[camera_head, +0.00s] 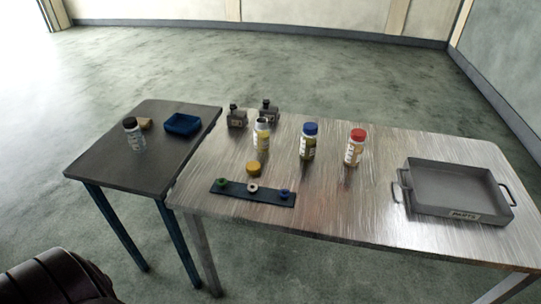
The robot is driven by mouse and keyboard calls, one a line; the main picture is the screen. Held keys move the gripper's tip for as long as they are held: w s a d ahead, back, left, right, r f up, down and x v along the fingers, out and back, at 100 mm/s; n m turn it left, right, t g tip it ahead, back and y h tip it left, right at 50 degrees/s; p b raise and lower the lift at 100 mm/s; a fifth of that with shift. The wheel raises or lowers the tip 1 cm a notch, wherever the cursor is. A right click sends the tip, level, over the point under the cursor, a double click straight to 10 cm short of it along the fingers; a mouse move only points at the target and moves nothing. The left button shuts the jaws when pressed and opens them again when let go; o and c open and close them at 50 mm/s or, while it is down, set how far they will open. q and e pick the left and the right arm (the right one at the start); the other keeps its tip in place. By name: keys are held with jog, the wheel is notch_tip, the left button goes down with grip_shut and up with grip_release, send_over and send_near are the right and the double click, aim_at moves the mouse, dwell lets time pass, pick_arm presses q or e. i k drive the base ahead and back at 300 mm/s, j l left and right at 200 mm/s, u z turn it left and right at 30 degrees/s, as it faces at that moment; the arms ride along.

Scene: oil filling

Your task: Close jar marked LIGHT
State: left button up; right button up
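An open jar (262,136) with yellowish contents stands upright on the metal table, its top without a lid. A yellow lid (253,168) lies on the table just in front of it. A jar with a blue lid (308,142) and a jar with a red lid (355,148) stand to its right, both capped. A jar with a black lid (134,136) stands on the dark side table. The jars carry white labels whose words are too small to read, so I cannot tell which is marked LIGHT. Neither gripper is in view.
The side table (105,170) holds a blue tray (182,124) and a tan block (146,123).

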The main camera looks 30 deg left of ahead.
aim_at(261, 130)
jog(key=i+l, duration=0.5)
jog(key=i, duration=0.2)
jog(key=u, duration=1.25)
